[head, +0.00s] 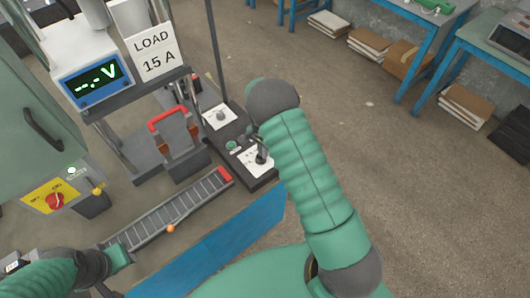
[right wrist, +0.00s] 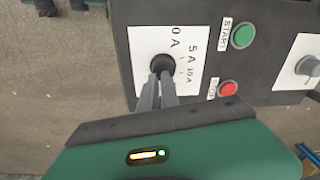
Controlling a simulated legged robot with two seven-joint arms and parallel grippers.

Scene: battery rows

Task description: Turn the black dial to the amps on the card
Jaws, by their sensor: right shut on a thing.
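The white card (head: 152,52) at the upper left of the head view reads LOAD 15 A. The black dial (right wrist: 162,65) sits on a white scale plate (right wrist: 190,85) in the right wrist view. The marks 0 A, 5 A and 10 A are readable; the rest of the scale is hidden or cut off. My right gripper (right wrist: 158,80) is shut on the dial, and its fingers cover the lower part. The dial's pointer direction cannot be told. My left arm shows at the lower left of the head view; its fingers are not clear.
A green START button (right wrist: 243,35) and a red button (right wrist: 228,88) sit beside the dial. A second knob (head: 220,115) is farther along the dark panel. A meter (head: 95,82) shows dashes and V.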

